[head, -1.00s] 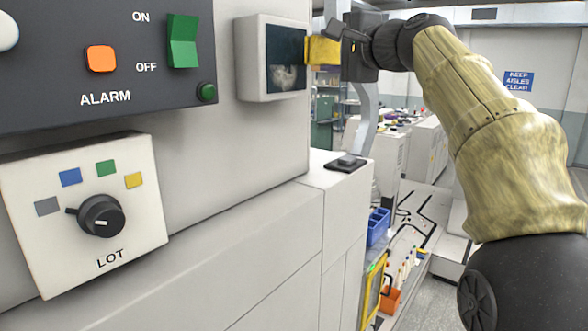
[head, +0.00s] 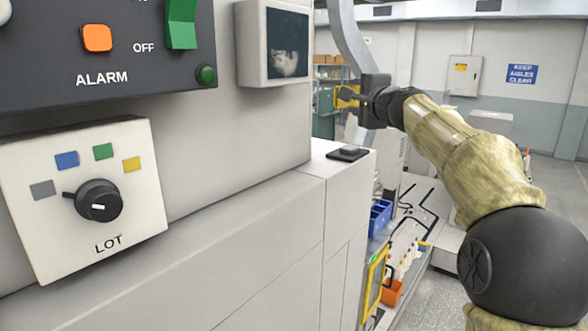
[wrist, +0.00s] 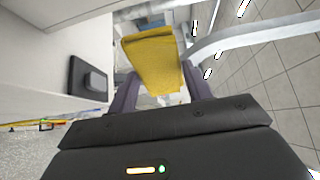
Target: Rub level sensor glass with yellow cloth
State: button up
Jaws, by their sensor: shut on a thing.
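The level sensor glass (head: 287,30) is a dark pane in a pale square frame on the grey machine wall, upper middle of the head view. A whitish smudge shows on its lower part. My gripper (head: 358,98) is to the right of the glass and lower, apart from it. It is shut on the yellow cloth (head: 344,97), whose far end is partly hidden by the gripper in the head view. In the wrist view the cloth (wrist: 152,58) hangs flat between the two fingers of my gripper (wrist: 157,88). The glass is not seen in the wrist view.
A black block (head: 347,153) sits on the ledge below the glass; it also shows in the wrist view (wrist: 88,80). A curved grey post (head: 350,35) rises near my gripper. An alarm panel (head: 105,50) and a LOT dial panel (head: 95,205) are at left.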

jog(key=w+d+f+m+h+b, duration=0.1)
jog(key=w+d+f+h, duration=0.2)
jog(key=f, duration=0.7)
jog(key=w+d+f+m+b, duration=0.1)
jog(key=w+d+f, duration=0.3)
jog(key=f, duration=0.5)
jog(key=w+d+f+m+h+b, duration=0.1)
jog(key=w+d+f+h, duration=0.1)
jog(key=d+f, duration=0.6)
notch_tip(320, 180, down, 28)
jog(key=s+b, duration=0.1)
jog(key=b, duration=0.2)
jog(key=s+a+f+b, duration=0.1)
jog(key=s+a+f, duration=0.15)
jog(key=f, duration=0.45)
jog(key=s+a+f+y+b, duration=0.1)
jog(key=s+f+b, duration=0.1)
jog(key=s+f, duration=0.35)
jog(key=s+a+f+b, duration=0.1)
jog(key=s+f, duration=0.1)
jog(key=f, duration=0.7)
jog(key=s+a+f+b, duration=0.2)
jog(key=s+a+f, duration=0.1)
jog(key=s, duration=0.5)
jog(key=s+a+f+b, duration=0.2)
jog(key=s+a+f, duration=0.2)
jog(key=s+a, duration=0.2)
jog(key=shift+s+a+t, duration=0.3)
jog(key=shift+s, duration=0.65)
jog(key=shift+r, duration=0.1)
